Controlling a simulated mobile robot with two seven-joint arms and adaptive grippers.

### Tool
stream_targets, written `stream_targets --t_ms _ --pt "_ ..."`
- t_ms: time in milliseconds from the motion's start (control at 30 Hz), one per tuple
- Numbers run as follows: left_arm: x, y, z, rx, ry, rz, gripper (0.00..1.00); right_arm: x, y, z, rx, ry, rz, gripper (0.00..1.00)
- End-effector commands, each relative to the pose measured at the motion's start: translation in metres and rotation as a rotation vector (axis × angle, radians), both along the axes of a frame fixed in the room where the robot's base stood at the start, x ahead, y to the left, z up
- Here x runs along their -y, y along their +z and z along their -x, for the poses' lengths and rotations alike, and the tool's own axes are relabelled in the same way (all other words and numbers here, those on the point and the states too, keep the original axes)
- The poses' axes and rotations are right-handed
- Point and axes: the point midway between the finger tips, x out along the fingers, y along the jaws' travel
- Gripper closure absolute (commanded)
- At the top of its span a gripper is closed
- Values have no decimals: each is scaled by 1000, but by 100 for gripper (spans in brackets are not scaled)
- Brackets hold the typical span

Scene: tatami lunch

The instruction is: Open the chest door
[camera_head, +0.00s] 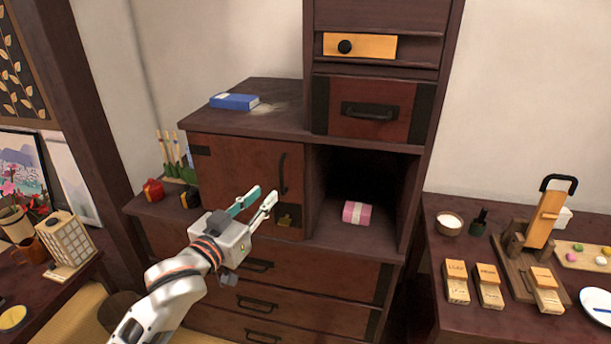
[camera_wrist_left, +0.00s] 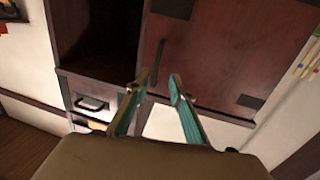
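The chest door (camera_head: 235,170) is a reddish-brown panel over the left part of the chest and looks shut. Its dark upright handle (camera_head: 283,174) is near the door's right edge. In the left wrist view, turned over, the door (camera_wrist_left: 215,50) and handle (camera_wrist_left: 159,62) also show. My left gripper (camera_head: 266,194) is open and empty in front of the door's lower right part, just below the handle in the head view. In the wrist view its two fingertips (camera_wrist_left: 159,79) point toward the handle, with nothing between them. The remaining gap to the handle is hard to judge. My right gripper is out of view.
An open compartment (camera_head: 338,177) right of the door holds a pink box (camera_head: 357,213). Drawers (camera_head: 256,265) lie below. A blue book (camera_head: 234,101) rests on the chest top.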

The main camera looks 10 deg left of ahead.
Motion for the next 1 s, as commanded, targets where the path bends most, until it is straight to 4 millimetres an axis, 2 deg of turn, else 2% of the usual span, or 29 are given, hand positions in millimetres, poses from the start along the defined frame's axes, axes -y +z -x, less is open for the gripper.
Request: stream_targets --t_ms 100,267,700,1000 --pt "0 11 -2 16 -2 5 78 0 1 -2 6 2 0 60" --pt "2 15 -10 22 -2 8 78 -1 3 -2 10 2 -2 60" --pt "16 14 -69 20 -2 8 78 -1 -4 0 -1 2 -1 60" --pt "19 14 -78 20 -3 8 78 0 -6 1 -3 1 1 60"
